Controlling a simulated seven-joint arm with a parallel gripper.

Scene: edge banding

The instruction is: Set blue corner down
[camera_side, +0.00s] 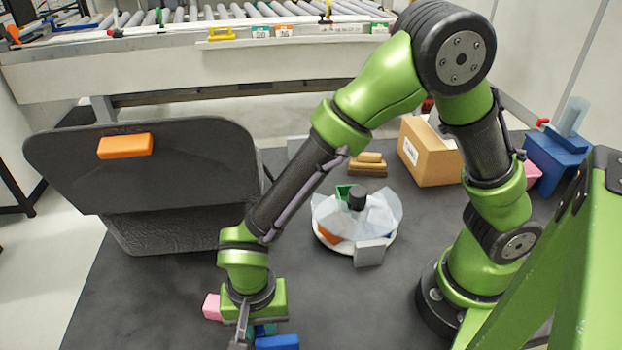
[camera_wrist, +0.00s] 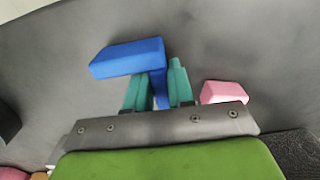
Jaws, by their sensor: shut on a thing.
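My gripper (camera_side: 262,330) points down low over the dark table at the bottom of the side view. It also shows in the wrist view (camera_wrist: 158,82), with teal fingers. The fingers are shut on the blue corner (camera_wrist: 128,58), an angled blue piece. One leg runs down between the fingers and the other sticks out to the left past the fingertips. In the side view the blue corner (camera_side: 278,342) shows at the bottom edge, partly cut off and partly behind the gripper. I cannot tell whether it touches the table.
A pink piece (camera_side: 212,306) lies close beside my gripper. A dark panel with an orange piece (camera_side: 125,146) stands at left. A round carousel (camera_side: 335,243), wooden blocks (camera_side: 368,165), a cardboard box (camera_side: 430,152) and a blue holder (camera_side: 550,160) are farther back. Table between gripper and carousel is clear.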

